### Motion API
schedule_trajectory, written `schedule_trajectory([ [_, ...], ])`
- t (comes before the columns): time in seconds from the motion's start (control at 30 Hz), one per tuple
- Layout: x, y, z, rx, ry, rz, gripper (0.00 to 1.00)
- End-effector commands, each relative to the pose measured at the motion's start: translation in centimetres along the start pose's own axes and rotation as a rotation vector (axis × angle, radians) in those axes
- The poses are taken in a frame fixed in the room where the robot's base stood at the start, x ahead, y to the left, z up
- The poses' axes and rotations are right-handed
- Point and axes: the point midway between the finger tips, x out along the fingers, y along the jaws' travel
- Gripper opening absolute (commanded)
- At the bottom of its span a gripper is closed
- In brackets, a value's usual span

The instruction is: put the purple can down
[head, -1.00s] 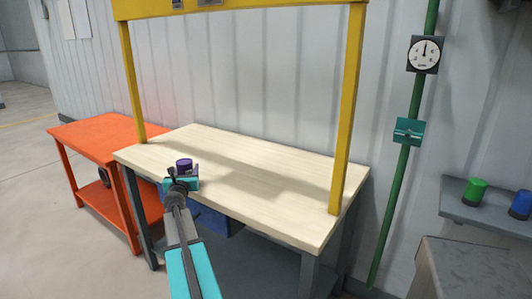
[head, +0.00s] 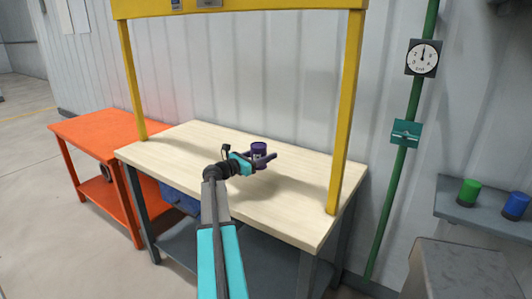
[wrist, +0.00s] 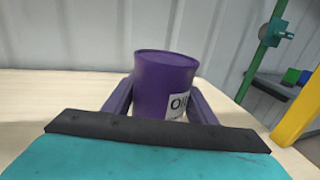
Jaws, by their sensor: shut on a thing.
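The purple can (head: 258,149) is over the wooden workbench top (head: 190,147), near its middle. In the wrist view the purple can (wrist: 165,82) stands upright between the two fingers, with part of a white label showing on its lower right. My gripper (head: 262,160) is shut on the can; its fingers also show in the wrist view (wrist: 160,105). The can's lower part is hidden by my gripper, so I cannot tell whether it touches the bench top.
A yellow frame (head: 346,110) rises from the bench, with a post at each side. An orange table (head: 92,135) stands to the left. A grey shelf (head: 480,211) at right holds a green can (head: 468,192) and a blue can (head: 516,205). The bench top around my gripper is clear.

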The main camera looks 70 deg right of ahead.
Motion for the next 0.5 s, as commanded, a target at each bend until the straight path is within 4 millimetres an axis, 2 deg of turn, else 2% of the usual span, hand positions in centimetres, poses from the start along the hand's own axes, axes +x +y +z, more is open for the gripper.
schedule_trajectory([
  [0.13, 0.42, -0.73, 0.3, 0.001, -0.003, -0.028, 0.14],
  [0.5, 0.41, -0.73, 0.18, 0.001, -0.003, -0.027, 0.14],
])
